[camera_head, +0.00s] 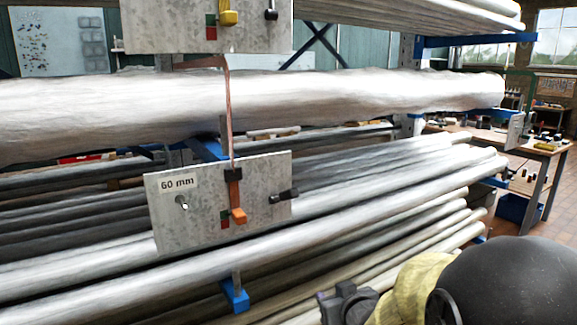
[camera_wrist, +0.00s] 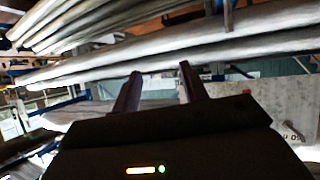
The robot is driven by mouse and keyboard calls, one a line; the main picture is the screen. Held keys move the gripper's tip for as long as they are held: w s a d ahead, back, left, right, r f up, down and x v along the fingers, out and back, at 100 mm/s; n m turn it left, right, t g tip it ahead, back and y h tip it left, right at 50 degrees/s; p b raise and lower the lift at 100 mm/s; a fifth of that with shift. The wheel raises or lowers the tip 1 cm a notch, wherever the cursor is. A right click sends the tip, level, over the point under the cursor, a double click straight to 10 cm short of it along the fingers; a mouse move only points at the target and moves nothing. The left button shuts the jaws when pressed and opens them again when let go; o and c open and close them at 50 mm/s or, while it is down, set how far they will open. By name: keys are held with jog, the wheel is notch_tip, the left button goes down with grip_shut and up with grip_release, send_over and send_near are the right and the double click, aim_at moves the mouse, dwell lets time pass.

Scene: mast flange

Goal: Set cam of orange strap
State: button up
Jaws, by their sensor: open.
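The orange strap (camera_head: 229,120) hangs over the large wrapped bundle and runs down into a black buckle (camera_head: 233,176) on the grey plate labelled 60 mm (camera_head: 165,220). Below the buckle sits a small orange cam (camera_head: 238,215), beside a green and red mark (camera_head: 225,220) on the plate. My gripper (camera_wrist: 160,74) is open and empty in the wrist view, its two dark fingers apart. The plate (camera_wrist: 270,105) shows upside down at the right there, with its label partly cut off. The cam cannot be made out in the wrist view.
A black knob (camera_head: 285,195) sticks out right of the cam. An upper plate (camera_head: 160,25) carries a yellow cam (camera_head: 228,17). Long pipes (camera_head: 400,175) fill the rack below and behind the plate. A workbench (camera_head: 545,150) stands at the far right.

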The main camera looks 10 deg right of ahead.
notch_tip(320, 180, up, 19)
jog(key=a+n+t+y+p, duration=0.1)
jog(key=n+t+y+p, duration=0.1)
jog(key=t+y+p, duration=0.2)
jog(key=y+p, duration=0.1)
jog(key=p, duration=0.2)
jog(key=shift+a+n+t+y, duration=0.2)
jog(key=shift+n+t+y, duration=0.1)
jog(key=shift+n+t, duration=0.1)
jog(key=shift+s, duration=0.1)
jog(key=shift+p, duration=0.4)
jog(key=p, duration=0.8)
send_near(283, 196)
jog(key=p+x, duration=0.1)
jog(key=x, duration=0.2)
jog(key=r+p+x, duration=0.1)
jog(key=x, duration=0.2)
jog(key=d+p+x, duration=0.1)
jog(key=x, duration=0.2)
jog(key=shift+w+r, duration=0.35)
jog(key=shift+w, duration=0.1)
